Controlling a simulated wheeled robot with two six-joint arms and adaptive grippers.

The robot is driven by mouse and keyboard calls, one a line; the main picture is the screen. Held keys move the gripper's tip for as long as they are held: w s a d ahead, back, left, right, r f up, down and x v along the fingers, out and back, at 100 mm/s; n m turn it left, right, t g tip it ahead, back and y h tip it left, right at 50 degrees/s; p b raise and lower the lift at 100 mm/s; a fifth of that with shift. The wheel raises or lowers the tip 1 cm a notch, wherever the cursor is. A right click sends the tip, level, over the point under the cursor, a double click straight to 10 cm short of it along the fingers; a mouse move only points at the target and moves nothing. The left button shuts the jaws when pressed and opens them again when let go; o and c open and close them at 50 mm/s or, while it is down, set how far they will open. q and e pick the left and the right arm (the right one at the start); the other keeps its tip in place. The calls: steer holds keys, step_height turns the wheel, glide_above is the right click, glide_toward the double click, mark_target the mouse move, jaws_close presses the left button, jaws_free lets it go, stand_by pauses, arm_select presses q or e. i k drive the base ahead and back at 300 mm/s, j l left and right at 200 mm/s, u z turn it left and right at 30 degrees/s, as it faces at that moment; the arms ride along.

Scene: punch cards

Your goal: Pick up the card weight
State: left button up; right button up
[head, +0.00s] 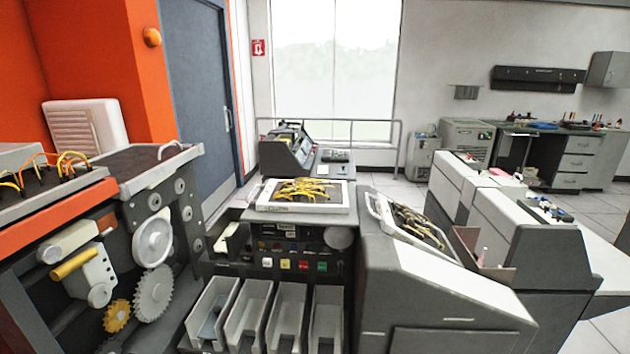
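I cannot make out a card weight for certain in the head view. A punch-card machine (285,239) stands in the middle, with a row of pale open card bins (240,312) along its lower front. A small dark recess (229,240) with pale pieces in it sits at the machine's upper left; its contents are too small to name. A thin curved metal piece (168,148) stands on the dark top of the left machine; I cannot tell what it is. Neither of my grippers shows in this view.
A left machine (60,256) with gears and an orange band stands close. A white-framed panel of yellow wires (303,194) lies on the middle machine. A grey sloped cabinet (430,295) fills the right front. A workbench (560,155) stands far right, with open floor (598,212) before it.

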mark_target(207, 332)
steer(key=i+j+u, duration=0.15)
steer(key=j+u, duration=0.25)
steer(key=i+j+u, duration=0.1)
steer(key=u, duration=0.25)
steer(key=i, duration=0.1)
